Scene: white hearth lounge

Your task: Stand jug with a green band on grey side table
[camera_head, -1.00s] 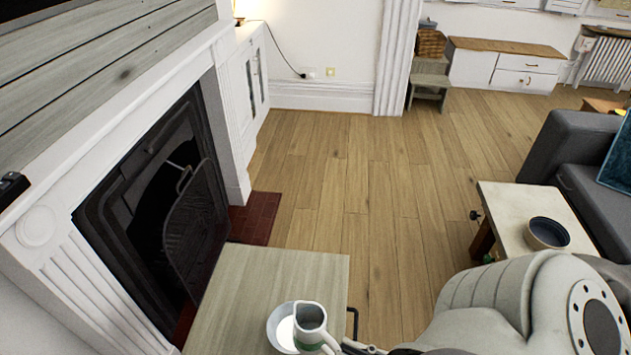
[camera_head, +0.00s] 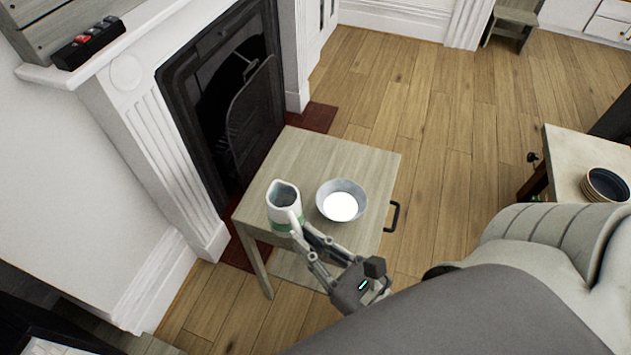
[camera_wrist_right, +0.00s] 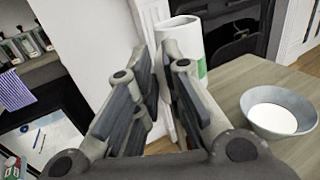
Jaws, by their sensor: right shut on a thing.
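The jug with a green band (camera_head: 284,200), white with a grey inside, is upright over the left part of the grey side table (camera_head: 325,153). In the head view I cannot tell whether its base touches the top. My right gripper (camera_head: 302,235) is shut on the jug at its near side, probably at the handle. In the right wrist view the jug (camera_wrist_right: 186,38) shows beyond the fingers (camera_wrist_right: 163,75), its green band partly hidden by them. My left gripper is not in view.
A grey bowl with white inside (camera_head: 342,201) stands on the table just right of the jug; it also shows in the wrist view (camera_wrist_right: 278,111). The fireplace (camera_head: 225,90) is behind left. A pale table with stacked dark bowls (camera_head: 606,186) is at right. The tabletop's far part is clear.

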